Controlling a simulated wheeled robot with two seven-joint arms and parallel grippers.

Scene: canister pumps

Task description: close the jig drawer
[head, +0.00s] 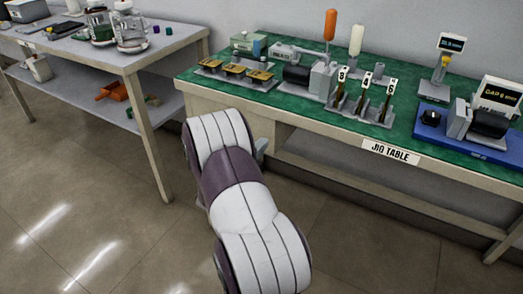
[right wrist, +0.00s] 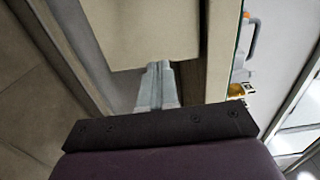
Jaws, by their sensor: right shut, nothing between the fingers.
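The jig table (head: 300,145) has a green top and a front label reading "JIG TABLE". A beige drawer-like box (head: 278,132) shows under its left part, mostly hidden by my right arm, so I cannot tell how far it stands out. A plain beige panel, likely the drawer (right wrist: 145,30), fills the upper middle of the right wrist view. My right gripper (right wrist: 157,68) is shut and empty, its fingertips at the panel's lower edge; contact is unclear. In the head view only a grey bit of this gripper (head: 261,146) shows beside the arm. My left gripper is not in view.
A second table (head: 130,60) with glass jugs and a lower shelf stands at the left. On the jig table are a lever press (head: 328,75), a rack with numbered tags (head: 362,105) and a blue mat (head: 455,145). Open tiled floor lies in front.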

